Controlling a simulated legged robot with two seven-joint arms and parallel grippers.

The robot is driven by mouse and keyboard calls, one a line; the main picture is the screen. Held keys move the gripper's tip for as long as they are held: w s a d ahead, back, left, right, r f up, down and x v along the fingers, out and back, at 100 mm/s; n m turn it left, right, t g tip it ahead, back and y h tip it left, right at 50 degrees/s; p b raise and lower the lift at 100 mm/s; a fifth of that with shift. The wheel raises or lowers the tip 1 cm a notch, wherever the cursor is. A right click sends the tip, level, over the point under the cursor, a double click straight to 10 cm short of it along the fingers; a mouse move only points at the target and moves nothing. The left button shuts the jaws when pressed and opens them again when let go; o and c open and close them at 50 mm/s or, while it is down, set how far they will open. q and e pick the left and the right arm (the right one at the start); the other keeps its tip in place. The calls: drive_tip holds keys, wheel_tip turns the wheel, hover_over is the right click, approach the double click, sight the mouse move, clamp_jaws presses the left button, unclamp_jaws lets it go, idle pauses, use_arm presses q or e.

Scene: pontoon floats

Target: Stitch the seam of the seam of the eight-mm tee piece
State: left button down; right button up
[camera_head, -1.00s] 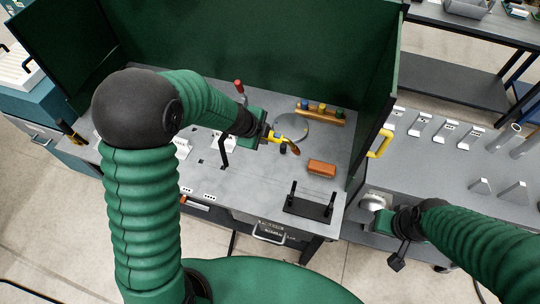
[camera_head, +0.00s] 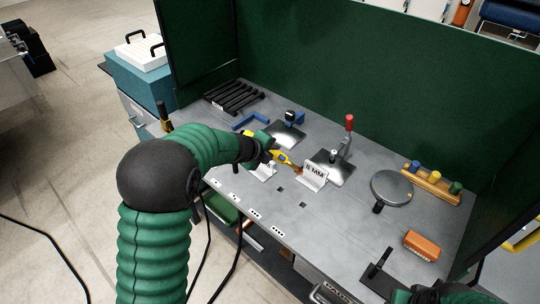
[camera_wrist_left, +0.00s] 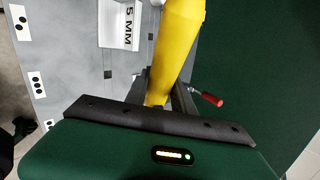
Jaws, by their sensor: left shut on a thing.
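My left gripper (camera_head: 268,152) is shut on a yellow torch-like tool (camera_head: 283,157) with a copper-coloured tip. The tip is close to a pale angled stand (camera_head: 314,177) with a black-lettered label, too small to read surely; I cannot tell if they touch. Another pale stand (camera_head: 264,173) is partly behind the gripper. In the left wrist view the yellow tool (camera_wrist_left: 177,50) rises from between the fingers, and a pale piece marked 5 MM (camera_wrist_left: 121,22) is left of it. I cannot make out an eight-mm label.
On the grey bench (camera_head: 330,222) stand a red-handled clamp (camera_head: 346,140), a round grey disc (camera_head: 391,187), a wooden rack with coloured knobs (camera_head: 432,184), an orange block (camera_head: 424,245) and black bars (camera_head: 234,96). Green screens (camera_head: 340,70) close the back and sides.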

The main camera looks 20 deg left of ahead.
use_arm(q)
drive_tip(key=shift+d+r, duration=0.3)
drive_tip(key=shift+d, duration=0.05)
drive_tip(key=shift+w+d+f, duration=0.1)
drive_tip(key=shift+w+f, duration=0.05)
drive_tip(key=shift+f, duration=0.1)
drive_tip(key=x, duration=0.5)
drive_tip(key=shift+d+f, duration=0.1)
drive_tip(key=shift+f, duration=0.2)
use_arm(e)
drive_tip(key=shift+d+f, duration=0.3)
drive_tip(key=shift+d, duration=0.1)
use_arm(q)
drive_tip(key=shift+a, duration=0.25)
use_arm(e)
drive_tip(key=shift+a+r, duration=0.15)
drive_tip(key=shift+a, duration=0.05)
use_arm(q)
drive_tip(key=shift+d, duration=0.15)
use_arm(e)
drive_tip(key=shift+d, duration=0.1)
use_arm(q)
drive_tip(key=shift+w+f, duration=0.2)
drive_tip(key=shift+w, duration=0.05)
use_arm(e)
drive_tip(key=shift+r, duration=0.1)
